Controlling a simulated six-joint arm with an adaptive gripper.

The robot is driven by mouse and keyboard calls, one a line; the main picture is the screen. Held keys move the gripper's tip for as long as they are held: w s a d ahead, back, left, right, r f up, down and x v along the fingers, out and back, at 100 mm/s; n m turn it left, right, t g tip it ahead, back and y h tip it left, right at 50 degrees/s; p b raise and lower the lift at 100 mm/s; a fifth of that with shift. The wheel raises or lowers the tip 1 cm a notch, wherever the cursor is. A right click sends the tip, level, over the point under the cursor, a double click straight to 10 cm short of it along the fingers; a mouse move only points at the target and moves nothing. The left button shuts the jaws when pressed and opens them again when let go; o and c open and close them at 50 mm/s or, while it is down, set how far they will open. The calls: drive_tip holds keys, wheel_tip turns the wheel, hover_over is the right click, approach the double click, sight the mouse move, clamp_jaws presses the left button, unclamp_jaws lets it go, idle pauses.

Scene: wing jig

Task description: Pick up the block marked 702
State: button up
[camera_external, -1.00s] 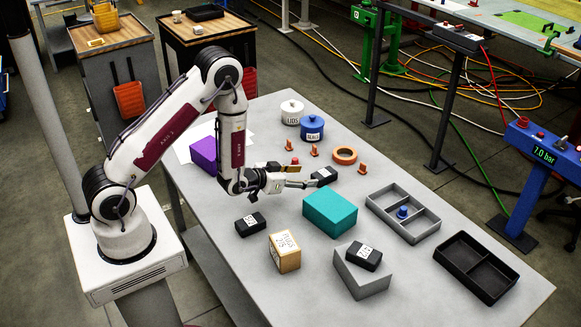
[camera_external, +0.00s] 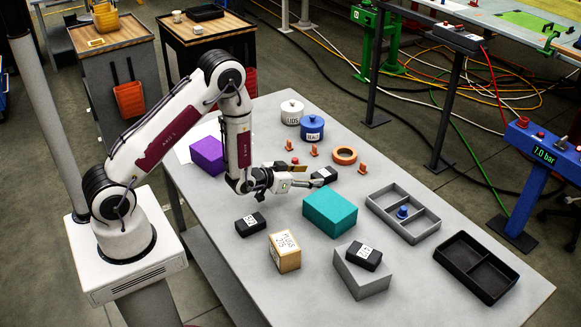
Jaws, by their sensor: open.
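Three black blocks with white labels lie in view, and the numbers are too small to read surely, so I cannot tell which is 702. One block (camera_external: 323,177) lies just beyond my gripper's tips, behind the teal box. Another block (camera_external: 250,224) lies on the bare table at the near left. My gripper (camera_external: 307,183) is open and low over the table, pointing right toward the first block. Nothing shows between its fingers; whether a finger touches that block is unclear.
A teal box (camera_external: 330,213) stands close in front of my gripper. A purple box (camera_external: 207,156), a tan box (camera_external: 285,252), a grey tray (camera_external: 375,207), a black tray (camera_external: 474,266), orange pieces (camera_external: 344,155) and a blue pot (camera_external: 312,128) share the table (camera_external: 420,275).

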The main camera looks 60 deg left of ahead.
sight(326, 172)
drive_tip(key=shift+x, duration=2.55)
drive_tip(key=shift+r, duration=0.15)
drive_tip(key=shift+w, duration=0.15)
clamp_jaws()
drive_tip(key=shift+r, duration=0.25)
wheel_tip(326, 172, up, 10)
drive_tip(key=shift+f, duration=0.2)
